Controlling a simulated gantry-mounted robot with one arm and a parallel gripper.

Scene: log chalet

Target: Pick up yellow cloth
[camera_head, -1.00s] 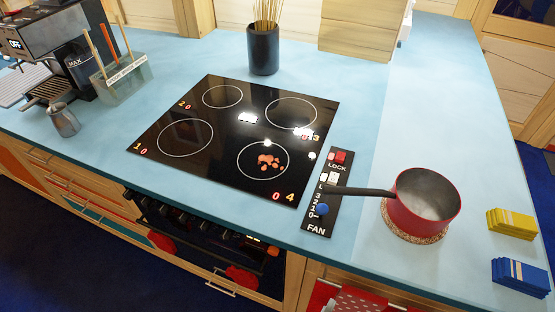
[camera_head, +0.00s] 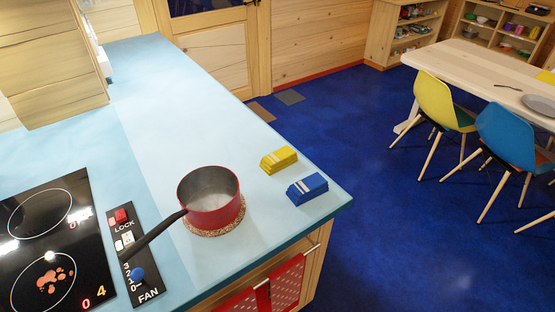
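The yellow cloth (camera_head: 279,160) is a small folded stack with pale stripes. It lies on the light blue counter (camera_head: 150,85), right of the red pot and near the counter's right edge. A similar folded blue cloth (camera_head: 307,189) lies just in front of it, near the counter's corner, with a small gap between them. My gripper is not in view.
The red pot (camera_head: 213,212) stands on a round trivet (camera_head: 216,230), its dark handle pointing left over the fan control panel (camera_head: 135,275). The black cooktop (camera_head: 55,240) is at left, with reddish pieces on it. A table (camera_head: 480,75) and chairs stand beyond blue floor at right.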

